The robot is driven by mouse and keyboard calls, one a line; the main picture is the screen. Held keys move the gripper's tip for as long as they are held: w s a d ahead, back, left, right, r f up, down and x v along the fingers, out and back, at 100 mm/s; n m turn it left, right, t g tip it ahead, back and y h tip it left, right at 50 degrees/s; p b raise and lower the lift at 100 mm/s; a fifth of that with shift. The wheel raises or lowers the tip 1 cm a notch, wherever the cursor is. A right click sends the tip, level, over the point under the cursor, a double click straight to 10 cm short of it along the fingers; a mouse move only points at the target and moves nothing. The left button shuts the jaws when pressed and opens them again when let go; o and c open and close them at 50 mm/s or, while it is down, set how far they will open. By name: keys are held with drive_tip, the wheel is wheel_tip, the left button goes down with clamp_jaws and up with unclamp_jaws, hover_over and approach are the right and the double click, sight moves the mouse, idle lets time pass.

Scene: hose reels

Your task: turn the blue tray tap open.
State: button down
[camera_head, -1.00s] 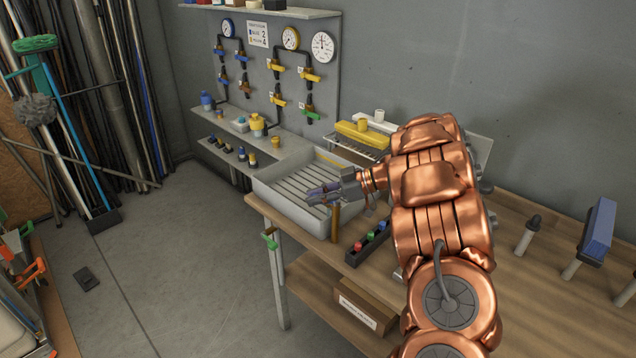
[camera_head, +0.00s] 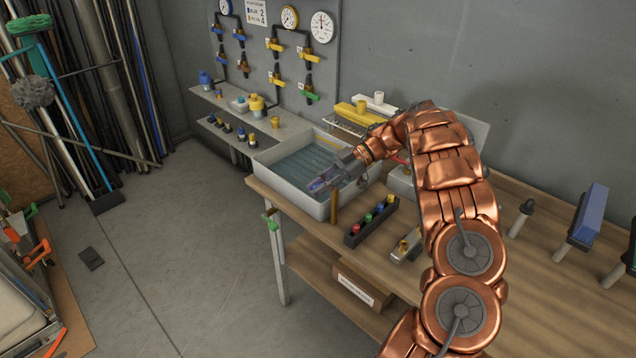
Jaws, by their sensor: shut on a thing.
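The pale tray (camera_head: 285,189) stands at the left end of the wooden bench, its floor covered by a bluish, water-like surface. My gripper (camera_head: 326,182) reaches over the tray near its front right part. It is shut on a small blue-purple piece (camera_head: 319,184). The fingers hide much of this piece, so I cannot tell whether it is the tray tap's handle or how it is turned. A brown upright stub (camera_head: 334,207) stands at the tray's front side, just below the gripper. Blue-handled taps (camera_head: 219,51) are on the wall panel behind, apart from the gripper.
A black rack with coloured knobs (camera_head: 371,221) lies right of the tray. A yellow block (camera_head: 358,114) is behind it. The floor (camera_head: 190,240) left of the bench is mostly clear.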

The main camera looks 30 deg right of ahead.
drive_tip(key=shift+s, duration=0.1)
idle(0.3)
drive_tip(key=c, duration=1)
unclamp_jaws()
drive_tip(key=shift+c, duration=0.2)
